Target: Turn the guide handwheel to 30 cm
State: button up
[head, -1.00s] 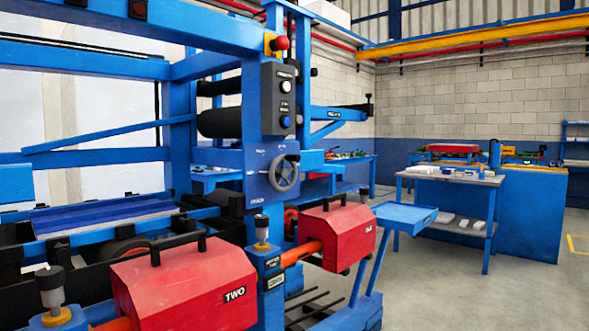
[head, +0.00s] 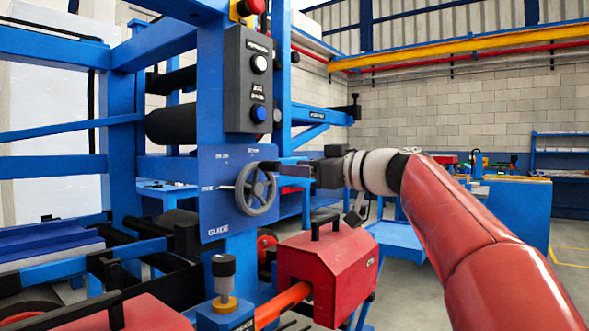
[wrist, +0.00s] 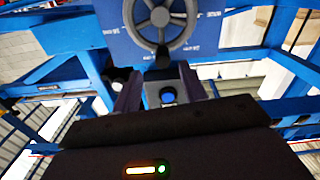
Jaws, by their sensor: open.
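The grey guide handwheel (head: 257,188) is mounted on a blue panel (head: 213,212) lettered "GUIDE". White marks surround the wheel, too small to read, so its setting cannot be told. In the wrist view the handwheel (wrist: 160,16) is at the top, cut off by the edge, its spokes and hub visible. Contact with the rim cannot be told.
A dark control box (head: 248,80) with a white and a blue button is just above the panel. A red cover (head: 325,262) with a black handle stands below my gripper. A black-topped post (head: 223,280) is below the panel. Open floor lies at right.

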aim_at(272, 167)
jog(key=p+x, duration=0.2)
jog(key=x, duration=0.5)
jog(key=shift+a, duration=0.2)
jog(key=shift+c, duration=0.2)
grip_shut()
